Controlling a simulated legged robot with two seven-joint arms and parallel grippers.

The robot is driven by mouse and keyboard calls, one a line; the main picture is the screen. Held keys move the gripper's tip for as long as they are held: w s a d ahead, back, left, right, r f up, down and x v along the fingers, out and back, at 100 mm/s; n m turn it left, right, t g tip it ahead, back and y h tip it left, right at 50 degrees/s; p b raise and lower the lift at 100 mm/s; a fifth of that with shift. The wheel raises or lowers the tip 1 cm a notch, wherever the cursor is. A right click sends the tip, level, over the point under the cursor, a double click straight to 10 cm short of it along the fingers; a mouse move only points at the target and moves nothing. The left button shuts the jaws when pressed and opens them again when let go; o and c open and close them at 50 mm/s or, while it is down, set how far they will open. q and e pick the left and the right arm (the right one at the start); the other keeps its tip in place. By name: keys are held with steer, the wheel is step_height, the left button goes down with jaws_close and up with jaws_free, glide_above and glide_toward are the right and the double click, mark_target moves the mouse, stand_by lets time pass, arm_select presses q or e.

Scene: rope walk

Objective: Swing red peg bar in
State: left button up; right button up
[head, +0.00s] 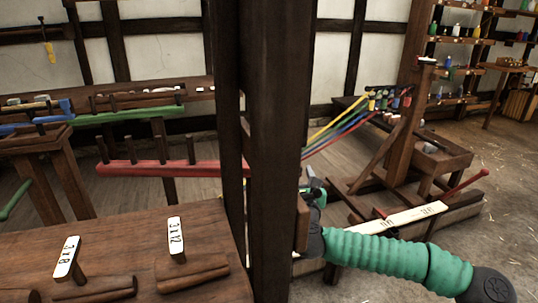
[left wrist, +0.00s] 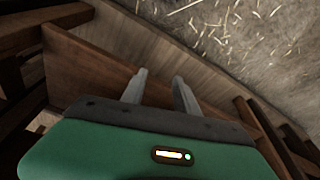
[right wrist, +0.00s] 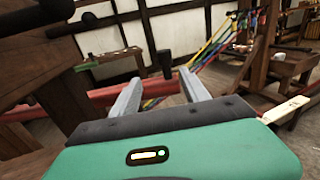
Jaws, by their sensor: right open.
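The red peg bar (head: 165,169) runs level at the left in the head view, with dark upright pegs. Its right end goes out of sight behind a thick dark post. I cannot tell how far the fingers are from the bar. In the head view the post hides most of that gripper. My left gripper (left wrist: 160,75) shows only in its wrist view, fingers apart and empty, over planks and straw-strewn floor.
The dark post (head: 277,150) stands upright mid-view. A green peg bar (head: 125,116) and a blue one (head: 38,124) lie behind the red bar. A table (head: 210,222) with labelled blocks is at front left. Coloured strands (head: 345,130) run to a wooden frame at right.

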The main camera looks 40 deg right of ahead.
steer(key=b+x, duration=0.3)
steer(key=x, duration=1.1)
steer(key=shift+w+d+f, duration=0.1)
steer(key=shift+w+d, duration=0.1)
steer(key=shift+d, duration=0.1)
steer(key=d, duration=0.1)
steer(key=w+d, duration=0.1)
steer(key=d, duration=0.1)
steer(key=shift+w+f, duration=0.3)
steer(key=shift+f, duration=0.1)
steer(key=shift+a+r, duration=0.25)
steer(key=shift+a, duration=0.15)
steer(key=shift+c, duration=0.6)
steer(key=shift+a, duration=0.15)
steer(key=shift+c, duration=1.1)
steer(key=shift+d+f, duration=0.1)
steer(key=shift+d, duration=0.15)
jaws_close()
arm_select(q)
steer(key=f, duration=0.2)
steer(key=shift+d+f, duration=0.2)
steer(key=shift+f, duration=0.15)
arm_select(e)
steer(key=shift+a+f, duration=0.1)
